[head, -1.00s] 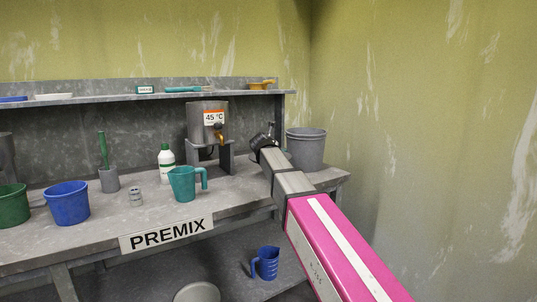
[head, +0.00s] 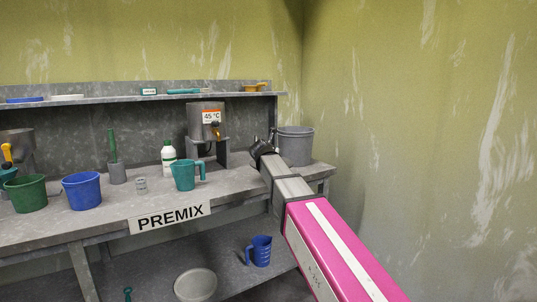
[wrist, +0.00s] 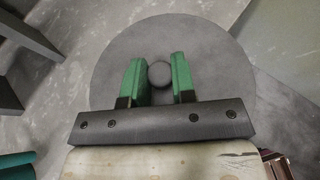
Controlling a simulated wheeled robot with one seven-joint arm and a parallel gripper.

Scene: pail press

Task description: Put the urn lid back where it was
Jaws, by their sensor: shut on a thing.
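The urn lid (wrist: 222,72) is a wide round grey disc with a small round knob, seen from above in the wrist view. My gripper (wrist: 158,72) has its green-tipped fingers on either side of the knob and is shut on the lid. How high the lid is above the grey surface under it I cannot tell. In the head view my arm hides the fingers and the lid. A grey urn (head: 206,132) with a "45 °C" label and a brass tap stands on a stand at the back of the bench. Its top edge shows no lid knob.
A grey bucket (head: 296,148) stands at the bench's right end, close to my wrist. A teal jug (head: 184,178), white bottle (head: 169,160), blue bucket (head: 82,193) and green bucket (head: 26,196) stand on the bench (head: 240,184). A shelf (head: 120,101) runs above.

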